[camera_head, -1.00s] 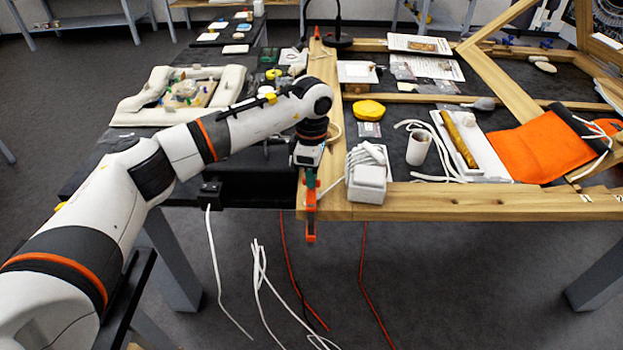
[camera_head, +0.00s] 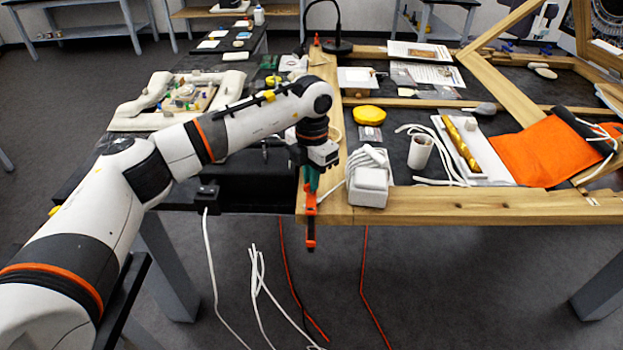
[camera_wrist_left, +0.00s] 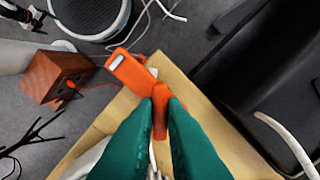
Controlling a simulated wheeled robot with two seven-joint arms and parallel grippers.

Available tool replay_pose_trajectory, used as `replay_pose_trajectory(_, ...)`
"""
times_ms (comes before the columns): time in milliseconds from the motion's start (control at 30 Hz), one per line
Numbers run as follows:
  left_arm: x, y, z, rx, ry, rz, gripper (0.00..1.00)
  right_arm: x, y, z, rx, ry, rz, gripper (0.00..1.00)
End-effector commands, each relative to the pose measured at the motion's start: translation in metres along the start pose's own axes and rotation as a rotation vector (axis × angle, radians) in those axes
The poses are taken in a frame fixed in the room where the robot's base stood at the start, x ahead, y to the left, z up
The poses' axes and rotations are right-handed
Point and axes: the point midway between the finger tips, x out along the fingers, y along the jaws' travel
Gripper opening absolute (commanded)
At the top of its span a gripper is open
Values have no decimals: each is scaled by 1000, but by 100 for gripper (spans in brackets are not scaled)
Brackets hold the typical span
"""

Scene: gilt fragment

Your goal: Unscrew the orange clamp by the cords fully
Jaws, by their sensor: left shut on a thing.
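The orange clamp (camera_head: 311,222) sits at the front left corner of the wooden frame (camera_head: 450,203), and its lower bar hangs below the edge. My left gripper (camera_head: 311,188) points down at its upper part from above. In the left wrist view the green fingertips (camera_wrist_left: 160,103) are shut on an orange part of the clamp, whose flat orange arm (camera_wrist_left: 130,72) reaches up and left. The clamp's screw is hidden. White cords (camera_head: 362,157) lie bundled by a white box (camera_head: 369,187) just right of the clamp. My right gripper is out of view.
A black box (camera_head: 208,197) with a white cord is left of the clamp. White cords (camera_head: 258,290) and red cords (camera_head: 364,290) hang under the table. A white cup (camera_head: 420,151), a yellow disc (camera_head: 369,115) and an orange cloth (camera_head: 545,152) lie to the right.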

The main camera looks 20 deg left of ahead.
Motion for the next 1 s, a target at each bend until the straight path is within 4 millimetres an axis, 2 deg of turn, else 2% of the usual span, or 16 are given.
replay_pose_trajectory(1000, -2, -1, -1, -967, 6, 1, 0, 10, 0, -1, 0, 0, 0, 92)
